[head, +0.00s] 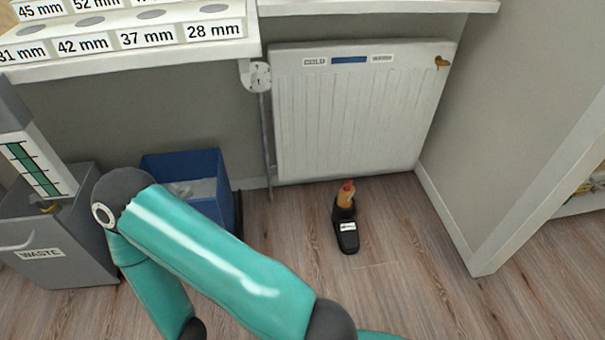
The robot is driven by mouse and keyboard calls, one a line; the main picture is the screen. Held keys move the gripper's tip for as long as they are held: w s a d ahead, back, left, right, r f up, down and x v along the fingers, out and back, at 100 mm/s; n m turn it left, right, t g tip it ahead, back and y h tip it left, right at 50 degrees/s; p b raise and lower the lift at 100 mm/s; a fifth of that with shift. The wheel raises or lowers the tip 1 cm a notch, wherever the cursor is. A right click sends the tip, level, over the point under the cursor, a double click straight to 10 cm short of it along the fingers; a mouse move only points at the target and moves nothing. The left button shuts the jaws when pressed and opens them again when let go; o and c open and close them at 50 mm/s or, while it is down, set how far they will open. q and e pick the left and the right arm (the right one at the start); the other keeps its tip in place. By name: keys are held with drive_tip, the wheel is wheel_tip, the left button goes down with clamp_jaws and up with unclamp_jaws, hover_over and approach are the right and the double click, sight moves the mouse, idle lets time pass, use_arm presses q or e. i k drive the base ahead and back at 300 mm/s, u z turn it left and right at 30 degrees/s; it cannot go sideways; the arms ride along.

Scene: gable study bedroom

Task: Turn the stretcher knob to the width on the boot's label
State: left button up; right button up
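A small black boot (347,235) stands on the wood floor in front of the radiator, its toe pointing toward me. An orange-brown stretcher (345,198) sticks up out of its shaft, with a small red knob (348,185) at the top. A white label (347,226) sits on the boot's front, but its writing is too small to read. My teal arm crosses the lower left and middle of the view and runs off the bottom edge. Neither of my grippers shows.
A white radiator (360,115) stands behind the boot. A shelf block with millimetre labels (147,39) is at the upper left. A blue bin (225,197) and a grey waste bin (75,262) stand at left. The floor around the boot is clear; a white-edged wall is at right.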

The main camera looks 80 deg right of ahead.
sight(347, 187)
drive_tip(key=u, duration=0.3)
drive_tip(key=i, duration=0.65)
drive_tip(key=z, duration=1.95)
drive_tip(key=i, duration=0.25)
drive_tip(key=z, duration=2.45)
drive_tip(key=k, duration=0.4)
drive_tip(key=z, duration=0.4)
drive_tip(key=i, duration=1.4)
drive_tip(key=u, duration=0.35)
